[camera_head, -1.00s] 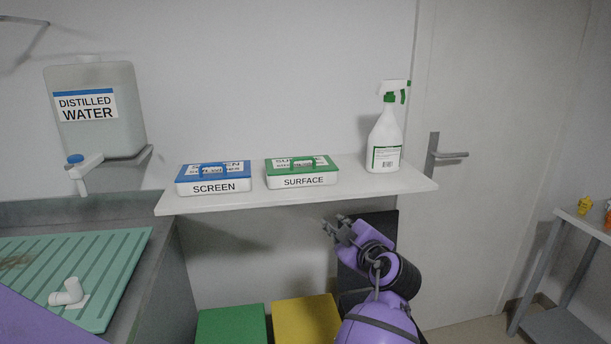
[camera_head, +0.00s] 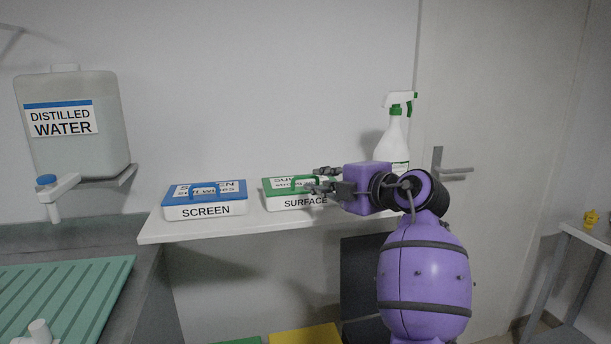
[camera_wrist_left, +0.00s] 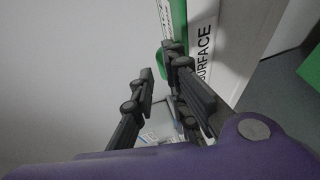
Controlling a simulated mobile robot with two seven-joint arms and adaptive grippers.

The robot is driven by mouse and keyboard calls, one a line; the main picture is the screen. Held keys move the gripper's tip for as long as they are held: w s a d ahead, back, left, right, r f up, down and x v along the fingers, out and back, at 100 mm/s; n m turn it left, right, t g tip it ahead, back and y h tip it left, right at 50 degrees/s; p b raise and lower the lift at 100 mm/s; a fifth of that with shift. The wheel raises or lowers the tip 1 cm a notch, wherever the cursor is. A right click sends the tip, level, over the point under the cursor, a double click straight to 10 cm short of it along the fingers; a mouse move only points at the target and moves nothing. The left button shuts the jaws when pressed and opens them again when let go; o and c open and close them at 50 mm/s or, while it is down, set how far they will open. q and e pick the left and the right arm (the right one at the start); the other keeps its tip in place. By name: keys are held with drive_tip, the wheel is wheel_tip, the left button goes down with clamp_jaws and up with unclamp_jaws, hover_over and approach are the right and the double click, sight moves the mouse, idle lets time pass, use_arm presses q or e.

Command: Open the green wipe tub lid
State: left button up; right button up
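The green-lidded wipe tub (camera_head: 272,201), labelled SURFACE, stands on the white shelf with its lid down. A green handle stands on the lid; my left gripper partly covers the tub's right side. My left gripper (camera_head: 316,180) is open, with its fingers pointing left at lid height. In the left wrist view, the open fingers (camera_wrist_left: 160,66) are close to the green lid (camera_wrist_left: 179,22), with the handle (camera_wrist_left: 165,58) near the fingertips. I cannot tell whether they touch it. My right gripper is not in view.
A blue-lidded SCREEN tub (camera_head: 206,201) stands to the left on the shelf (camera_head: 180,230). A spray bottle (camera_head: 394,140) stands behind my left forearm at the right. A distilled water container (camera_head: 70,120) hangs at the far left above the sink area.

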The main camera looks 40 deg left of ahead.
sight(310, 177)
use_arm(q)
drive_tip(key=p+x, duration=0.1)
drive_tip(key=x, duration=0.4)
drive_tip(key=shift+a+r, duration=0.1)
drive_tip(key=shift+w+a+f, duration=0.15)
drive_tip(key=shift+a+f, duration=0.05)
drive_tip(key=shift+a, duration=0.15)
clamp_jaws()
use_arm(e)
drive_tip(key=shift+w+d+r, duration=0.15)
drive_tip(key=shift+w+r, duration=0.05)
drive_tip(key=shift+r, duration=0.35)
use_arm(q)
drive_tip(key=shift+a+r, duration=0.1)
drive_tip(key=shift+r, duration=0.05)
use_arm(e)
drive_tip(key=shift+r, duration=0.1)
